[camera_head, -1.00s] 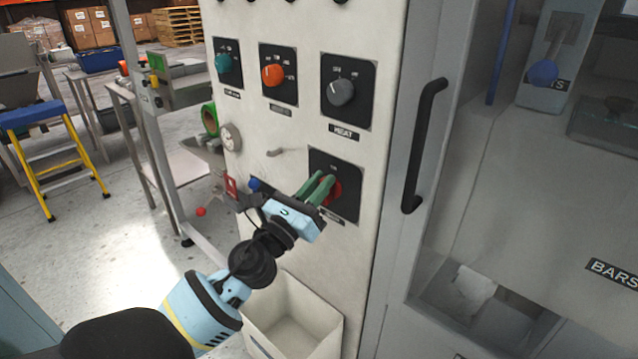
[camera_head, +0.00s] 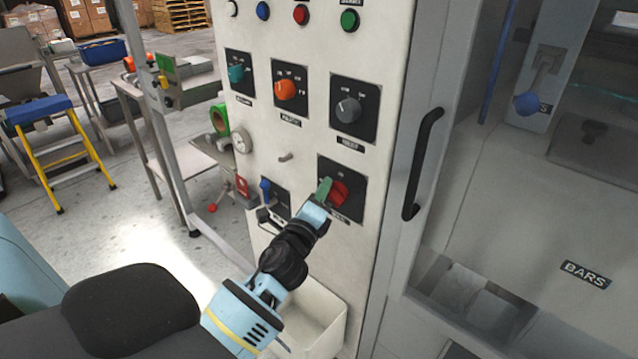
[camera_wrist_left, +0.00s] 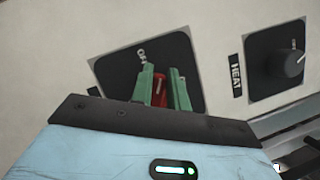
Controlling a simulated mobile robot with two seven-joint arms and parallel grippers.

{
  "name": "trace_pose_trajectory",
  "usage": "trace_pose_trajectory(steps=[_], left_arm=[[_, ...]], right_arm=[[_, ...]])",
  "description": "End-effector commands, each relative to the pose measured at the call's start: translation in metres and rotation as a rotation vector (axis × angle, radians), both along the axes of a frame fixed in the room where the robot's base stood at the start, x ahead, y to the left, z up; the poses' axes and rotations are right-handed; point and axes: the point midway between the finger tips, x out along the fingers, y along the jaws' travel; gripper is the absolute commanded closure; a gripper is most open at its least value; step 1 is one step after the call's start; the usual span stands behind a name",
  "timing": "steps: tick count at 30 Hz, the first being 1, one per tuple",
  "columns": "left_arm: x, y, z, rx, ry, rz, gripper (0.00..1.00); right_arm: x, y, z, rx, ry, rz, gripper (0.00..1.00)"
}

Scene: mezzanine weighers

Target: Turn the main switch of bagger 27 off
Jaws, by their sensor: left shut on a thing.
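The red rotary main switch (camera_head: 339,193) sits on a black square plate (camera_head: 350,172), lowest on the pale cabinet front. My left gripper (camera_head: 326,190) comes from below left with green fingers on the switch's knob. In the left wrist view, the red knob (camera_wrist_left: 160,91) stands between the two green fingers (camera_wrist_left: 162,88), which are shut on it. The gripper body hides the plate's lower part. The right gripper is not in view.
Above are a grey HEAT knob (camera_head: 348,110), an orange knob (camera_head: 286,90) and a teal knob (camera_head: 236,74). A small blue-handled switch (camera_head: 265,188) is left of my gripper. A black door handle (camera_head: 424,164) is at right. A white bin (camera_head: 318,318) is below.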

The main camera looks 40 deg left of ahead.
Motion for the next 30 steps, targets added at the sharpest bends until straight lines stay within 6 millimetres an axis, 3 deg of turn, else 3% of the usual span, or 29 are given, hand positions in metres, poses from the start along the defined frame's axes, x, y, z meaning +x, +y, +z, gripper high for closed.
trace_pose_trajectory(steps=[6, 18, 30], left_arm=[[0.0, -0.002, -0.002, -0.201, 0.019, -0.007, 1.0], [0.0, -0.002, -0.009, -0.462, 0.04, -0.007, 1.0], [0.0, -0.002, -0.014, -0.543, 0.05, -0.008, 1.0]], right_arm=[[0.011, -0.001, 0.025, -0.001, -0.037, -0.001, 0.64], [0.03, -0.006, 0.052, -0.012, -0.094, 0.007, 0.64], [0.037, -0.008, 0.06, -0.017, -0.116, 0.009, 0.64]])
